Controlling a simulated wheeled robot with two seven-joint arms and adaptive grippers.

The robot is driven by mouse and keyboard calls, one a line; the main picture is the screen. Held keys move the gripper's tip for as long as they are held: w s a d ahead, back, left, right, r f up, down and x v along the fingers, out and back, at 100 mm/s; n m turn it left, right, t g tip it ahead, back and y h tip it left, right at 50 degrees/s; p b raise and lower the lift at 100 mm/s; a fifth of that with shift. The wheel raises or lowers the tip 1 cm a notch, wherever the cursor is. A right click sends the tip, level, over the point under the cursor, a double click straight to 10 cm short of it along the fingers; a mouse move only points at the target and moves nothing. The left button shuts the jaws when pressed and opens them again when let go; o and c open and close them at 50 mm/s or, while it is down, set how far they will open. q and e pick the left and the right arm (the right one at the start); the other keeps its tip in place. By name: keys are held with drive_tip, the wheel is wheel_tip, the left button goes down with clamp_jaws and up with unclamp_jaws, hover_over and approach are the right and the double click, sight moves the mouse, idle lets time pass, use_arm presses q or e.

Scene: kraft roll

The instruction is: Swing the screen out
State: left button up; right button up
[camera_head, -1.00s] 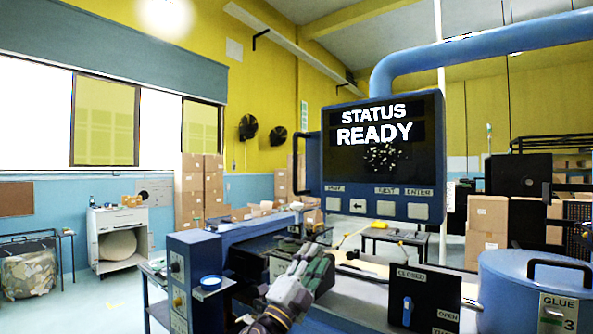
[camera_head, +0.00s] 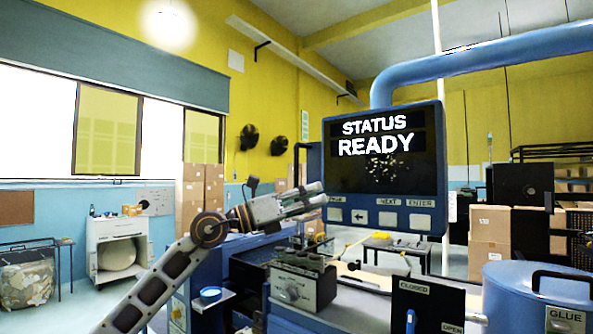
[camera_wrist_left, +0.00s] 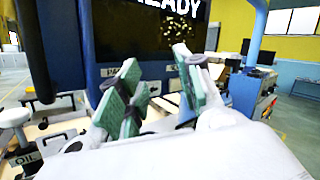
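The screen (camera_head: 384,165) is a dark panel in a blue housing, hung from a thick blue pipe arm (camera_head: 480,62). It reads STATUS READY and faces me, with a row of buttons below. A black bar handle (camera_head: 297,160) runs down its left side. My left gripper (camera_head: 322,194) is at the screen's lower left corner, in front of the handle's lower end, and hides part of it. In the left wrist view the two green-padded fingers (camera_wrist_left: 157,60) are apart with nothing held between them, pointing at the screen (camera_wrist_left: 150,30). Contact cannot be told. My right gripper is out of view.
Below the screen stands a blue machine with a grey block (camera_head: 302,288). A black lever box (camera_head: 427,305) marked CLOSED and OPEN and a blue glue pot (camera_head: 535,290) stand at the right. Open floor lies left, before a white cabinet (camera_head: 118,243).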

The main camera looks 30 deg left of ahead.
use_arm(q)
drive_tip(key=s+a+r+y, duration=0.2)
drive_tip(key=a+r+y, duration=0.1)
drive_tip(key=a, duration=0.3)
drive_tip(key=s+a+r+n+t+y, duration=0.1)
drive_tip(key=s+a+r+y, duration=0.1)
drive_tip(key=a+r+y, duration=0.2)
drive_tip(key=a+y, duration=0.1)
drive_tip(key=a, duration=0.2)
drive_tip(key=shift+s+r+t+y, duration=0.15)
drive_tip(key=shift+s+t+y, duration=0.15)
drive_tip(key=shift+y, duration=0.1)
drive_tip(key=shift+w, duration=0.1)
drive_tip(key=p, duration=0.4)
approach(297, 168)
drive_tip(key=shift+w, duration=2.1)
drive_tip(key=shift+d+p+x, duration=0.15)
drive_tip(key=shift+p+x, duration=0.6)
drive_tip(key=shift+x, duration=0.85)
drive_tip(key=shift+d+p+x, duration=0.1)
drive_tip(key=shift+p+x, duration=0.65)
drive_tip(key=shift+x, duration=0.8)
